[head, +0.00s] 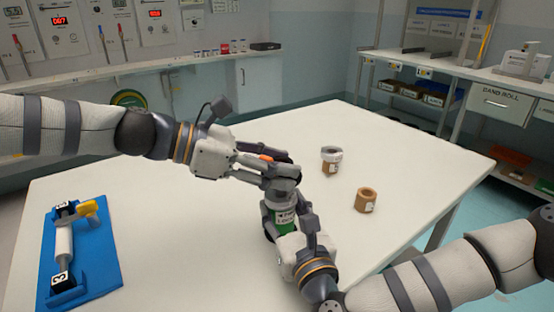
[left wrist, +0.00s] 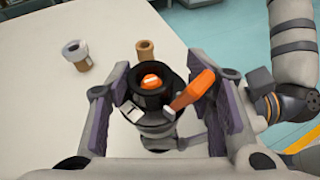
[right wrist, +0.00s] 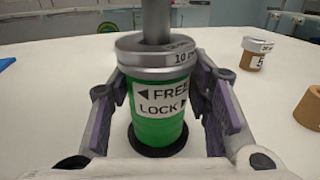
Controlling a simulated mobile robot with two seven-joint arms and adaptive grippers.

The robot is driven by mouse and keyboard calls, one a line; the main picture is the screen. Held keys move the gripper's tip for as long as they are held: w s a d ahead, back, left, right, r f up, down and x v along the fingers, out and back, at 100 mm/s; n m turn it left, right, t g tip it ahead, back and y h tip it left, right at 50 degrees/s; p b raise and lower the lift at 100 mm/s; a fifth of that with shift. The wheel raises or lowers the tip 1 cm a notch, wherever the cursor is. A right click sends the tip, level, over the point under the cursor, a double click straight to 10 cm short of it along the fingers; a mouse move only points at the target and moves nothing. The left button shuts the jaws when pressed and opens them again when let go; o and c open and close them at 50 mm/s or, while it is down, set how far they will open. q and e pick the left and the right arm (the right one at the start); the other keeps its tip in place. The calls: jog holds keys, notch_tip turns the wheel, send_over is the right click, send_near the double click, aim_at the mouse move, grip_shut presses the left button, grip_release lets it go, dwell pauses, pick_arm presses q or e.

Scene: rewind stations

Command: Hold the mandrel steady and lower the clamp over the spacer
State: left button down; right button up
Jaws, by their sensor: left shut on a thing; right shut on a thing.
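The mandrel has a green body (right wrist: 158,125) with a "FREE / LOCK" label and a grey shaft (right wrist: 156,20) rising from it; it stands upright on the table. A metal spacer ring (right wrist: 157,55), marked "10", sits around the shaft on top of the green body. My right gripper (head: 287,225) is shut on the green body. My left gripper (head: 280,172) is shut on the black clamp (left wrist: 150,82) with its orange lever (left wrist: 193,92), above the spacer. An orange tip (left wrist: 152,81) shows inside the clamp's bore. The clamp's underside is hidden.
Right of the mandrel stand a brown core (head: 331,167) with a grey ring on top and a plain brown core (head: 366,201). A blue base (head: 105,265) with a white roller and yellow handle lies at the left.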

aim_at(277, 200)
pick_arm(q)
jog(key=shift+f, duration=1.6)
pick_arm(e)
jog(key=shift+f, duration=0.2)
pick_arm(q)
jog(key=c, duration=0.7)
grip_release()
jog(key=v, duration=1.2)
jog(key=shift+s, duration=0.1)
pick_arm(e)
jog(key=o, duration=1.4)
jog(key=shift+r, duration=0.1)
jog(key=shift+o, duration=0.2)
